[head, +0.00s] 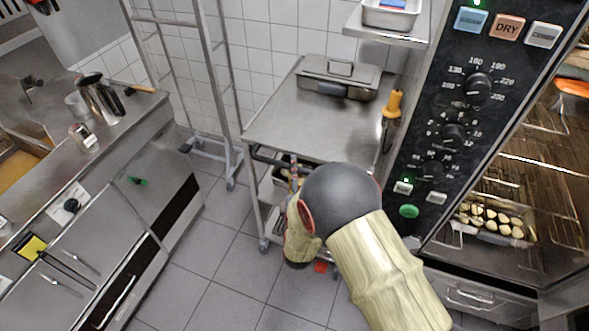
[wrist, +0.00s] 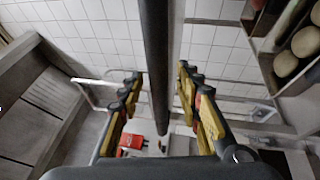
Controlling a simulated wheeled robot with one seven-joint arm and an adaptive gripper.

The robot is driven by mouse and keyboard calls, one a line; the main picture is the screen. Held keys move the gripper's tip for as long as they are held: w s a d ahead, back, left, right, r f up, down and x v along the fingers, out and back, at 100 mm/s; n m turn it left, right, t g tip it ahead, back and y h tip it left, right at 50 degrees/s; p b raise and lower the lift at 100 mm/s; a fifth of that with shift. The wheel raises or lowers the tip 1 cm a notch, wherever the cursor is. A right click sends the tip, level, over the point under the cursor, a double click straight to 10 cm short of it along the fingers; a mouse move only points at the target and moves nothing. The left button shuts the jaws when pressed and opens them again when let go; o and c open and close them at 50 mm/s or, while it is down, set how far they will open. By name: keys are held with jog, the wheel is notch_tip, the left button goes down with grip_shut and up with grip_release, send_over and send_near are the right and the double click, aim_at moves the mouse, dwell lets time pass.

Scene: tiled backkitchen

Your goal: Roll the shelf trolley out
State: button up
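The shelf trolley (head: 300,125) is a steel cart on castors with a flat top and lower shelves, standing against the tiled wall in the middle of the head view. A dark handle bar (head: 265,158) runs along its near side. My gripper (head: 291,178) is at this bar, partly hidden behind my wrist in the head view. In the wrist view, the bar (wrist: 156,50) runs between the two yellow-and-black fingers of my gripper (wrist: 160,85). The fingers are spread, with a gap visible on each side of the bar.
A lidded steel pan (head: 338,80) sits on the trolley top. A tall rack (head: 228,95) stands left of it. The oven (head: 455,110) is close on the right, a steel counter (head: 60,190) on the left. Tiled floor (head: 225,255) between is clear.

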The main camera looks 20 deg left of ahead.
jog(key=shift+c, duration=1.3)
grip_shut()
